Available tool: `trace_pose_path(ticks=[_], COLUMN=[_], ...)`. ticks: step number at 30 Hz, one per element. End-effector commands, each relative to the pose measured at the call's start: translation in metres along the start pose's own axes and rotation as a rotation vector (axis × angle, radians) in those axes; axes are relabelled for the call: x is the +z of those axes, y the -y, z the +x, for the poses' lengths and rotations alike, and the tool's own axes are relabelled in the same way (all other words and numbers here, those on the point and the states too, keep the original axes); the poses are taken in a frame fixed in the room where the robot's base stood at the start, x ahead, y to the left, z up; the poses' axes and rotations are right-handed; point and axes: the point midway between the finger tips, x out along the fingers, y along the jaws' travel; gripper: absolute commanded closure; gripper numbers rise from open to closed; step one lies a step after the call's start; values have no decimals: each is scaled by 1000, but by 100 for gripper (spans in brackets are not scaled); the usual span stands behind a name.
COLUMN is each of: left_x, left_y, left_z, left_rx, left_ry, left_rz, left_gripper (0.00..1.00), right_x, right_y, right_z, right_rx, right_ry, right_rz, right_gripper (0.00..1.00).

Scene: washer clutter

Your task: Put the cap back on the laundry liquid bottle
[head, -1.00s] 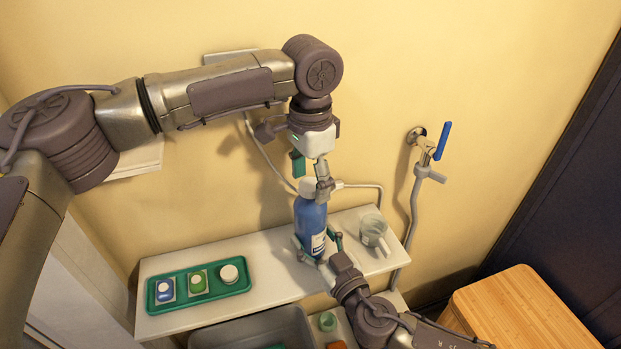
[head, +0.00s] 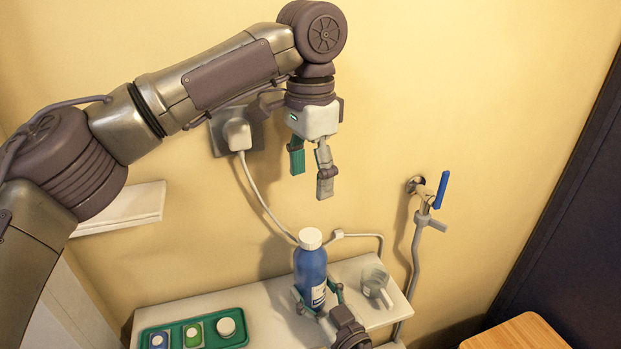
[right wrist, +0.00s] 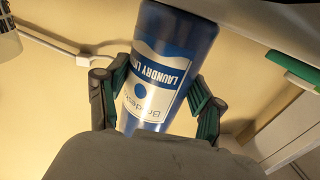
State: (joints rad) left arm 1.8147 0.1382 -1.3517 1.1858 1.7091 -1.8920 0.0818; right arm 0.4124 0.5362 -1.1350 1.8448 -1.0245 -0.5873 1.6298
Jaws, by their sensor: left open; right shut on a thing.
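The blue laundry liquid bottle (head: 310,268) stands upright on the white shelf, with the white cap (head: 311,238) on its top. In the head view I cannot tell how tightly the cap sits. My right gripper (head: 318,300) is shut around the lower part of the bottle. In the right wrist view its fingers lie on both sides of the bottle (right wrist: 160,75) and its label; the cap is out of that view. My left gripper (head: 311,184) is open and empty, above the cap and clear of it.
The white shelf (head: 270,305) carries a green tray (head: 168,328) with several small items at the left and a clear cup (head: 376,283) right of the bottle. A blue-handled tap (head: 440,190) and pipe are on the right wall. A wall plug (head: 237,132) with a cord is behind my left arm.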

Motion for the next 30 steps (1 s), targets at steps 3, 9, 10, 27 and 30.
trace_pose_path(ticks=[3,9,10,27,30], left_x=[0,0,0,0,0], left_y=[0,0,0,0,0], left_z=[0,0,0,0,0], left_rx=[0,0,0,0,0], left_ry=[0,0,0,0,0], left_rz=[0,0,0,0,0], left_gripper=[29,29,29,29,29], right_x=[0,0,0,3,2], right_y=[0,0,0,0,0], right_z=[0,0,0,-53,-74], right_rx=[0,0,0,1,1], right_ry=[0,0,0,6,6], right_rz=[0,0,0,4,3], right_gripper=[25,4,4,4,4])
